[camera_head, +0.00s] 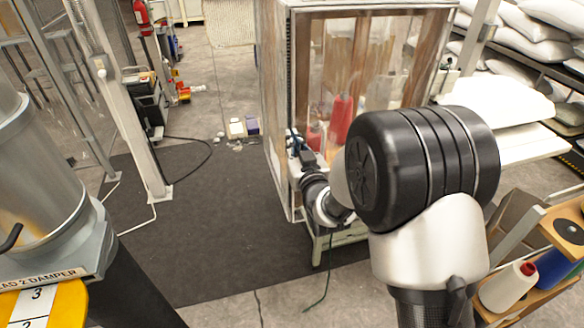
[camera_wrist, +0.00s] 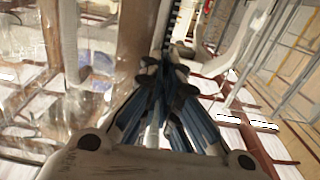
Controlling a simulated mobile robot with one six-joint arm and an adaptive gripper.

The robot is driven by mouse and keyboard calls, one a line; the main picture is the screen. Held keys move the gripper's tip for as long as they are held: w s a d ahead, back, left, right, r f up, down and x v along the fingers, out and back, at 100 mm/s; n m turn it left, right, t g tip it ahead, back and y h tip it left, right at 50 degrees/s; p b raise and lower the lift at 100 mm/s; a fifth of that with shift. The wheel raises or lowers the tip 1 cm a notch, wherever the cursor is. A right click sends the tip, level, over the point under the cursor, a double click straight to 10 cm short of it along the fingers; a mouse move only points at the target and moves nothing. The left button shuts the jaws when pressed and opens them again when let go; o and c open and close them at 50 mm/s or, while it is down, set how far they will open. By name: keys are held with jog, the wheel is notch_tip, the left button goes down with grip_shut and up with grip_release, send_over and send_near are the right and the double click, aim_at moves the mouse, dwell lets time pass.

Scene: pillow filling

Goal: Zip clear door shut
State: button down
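The clear door (camera_head: 365,75) is a see-through sheet on the front of a worn, pale-framed cabinet. Red objects (camera_head: 338,118) show through it. A dark toothed zip track (camera_wrist: 173,22) runs away from my fingertips in the wrist view, with the clear sheet (camera_wrist: 75,60) to its left. My gripper (camera_head: 293,137) is at the cabinet's left front edge, in the lower half. In the wrist view my gripper's (camera_wrist: 164,72) dark, blue-sided fingers converge at the near end of the visible track. The tips look closed together. A zip pull between them cannot be made out.
The dark floor mat (camera_head: 200,230) left of the cabinet is mostly clear, with a black cable (camera_head: 208,155) on it. Shelves of white pillows (camera_head: 540,50) stand at the right. A metal post (camera_head: 130,110) stands left.

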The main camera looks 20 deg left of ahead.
notch_tip(320, 180, up, 26)
jog(key=p, duration=0.5)
jog(key=shift+r, duration=0.25)
jog(key=c, duration=2)
grip_release()
jog(key=shift+f, duration=0.1)
jog(key=shift+o, duration=0.9)
jog(key=v, duration=1.2)
jog(key=shift+a, duration=0.1)
